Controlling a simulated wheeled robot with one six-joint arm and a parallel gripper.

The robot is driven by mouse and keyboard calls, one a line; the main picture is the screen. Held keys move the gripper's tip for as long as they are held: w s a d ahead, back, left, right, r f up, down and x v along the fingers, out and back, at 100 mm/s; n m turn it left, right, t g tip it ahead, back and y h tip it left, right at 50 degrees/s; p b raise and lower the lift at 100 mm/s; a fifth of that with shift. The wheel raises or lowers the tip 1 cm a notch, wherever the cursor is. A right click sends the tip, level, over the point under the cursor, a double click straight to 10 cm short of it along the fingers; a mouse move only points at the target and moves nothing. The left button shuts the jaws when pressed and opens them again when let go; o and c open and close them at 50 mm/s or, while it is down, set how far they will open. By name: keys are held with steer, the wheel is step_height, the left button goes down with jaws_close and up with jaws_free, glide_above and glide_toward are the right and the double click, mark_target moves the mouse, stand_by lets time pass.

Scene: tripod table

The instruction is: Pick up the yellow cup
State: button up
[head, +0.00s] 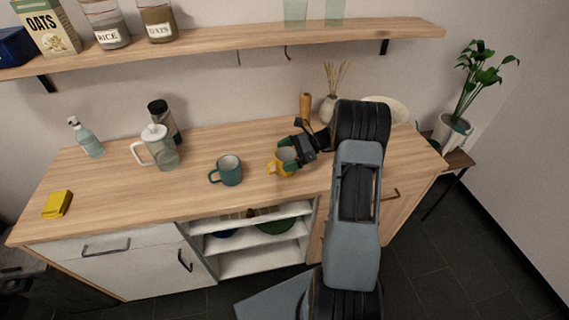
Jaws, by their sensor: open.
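The yellow cup (275,167) stands upright on the wooden counter, right of the middle, with its handle to the left. My gripper (288,160) is open at the cup, with dark green fingertips close to its right side and rim. The fingers and gripper body hide the cup's right part. I cannot tell whether the fingers touch the cup or whether one is inside it.
A dark green mug (228,172) stands just left of the yellow cup. A glass pitcher (161,150), a soap bottle (87,139) and a yellow sponge (57,204) are farther left. A wooden shelf (230,41) runs above. The counter's front middle is clear.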

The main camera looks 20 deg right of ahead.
steer(key=shift+a+f, duration=0.1)
steer(key=shift+a, duration=0.05)
steer(key=shift+c, duration=0.5)
steer(key=c, duration=0.9)
steer(key=shift+w+r, duration=0.1)
steer(key=shift+r, duration=0.35)
step_height(320, 180, up, 2)
steer(key=shift+r+b, duration=0.2)
steer(key=shift+b, duration=0.15)
steer(key=s+a+r, duration=0.2)
steer(key=a+r, duration=0.1)
steer(key=a, duration=0.1)
steer(key=s+a+r, duration=0.1)
steer(key=a+r, duration=0.2)
steer(key=a, duration=0.1)
steer(key=s+a+r+b, duration=0.1)
steer(key=s+a+r, duration=0.1)
steer(key=a+r, duration=0.1)
steer(key=shift+s+a+r, duration=0.2)
steer(key=shift+a, duration=0.25)
steer(key=shift+s+a+r, duration=0.15)
steer(key=shift+a+r, duration=0.05)
steer(key=shift+a, duration=0.25)
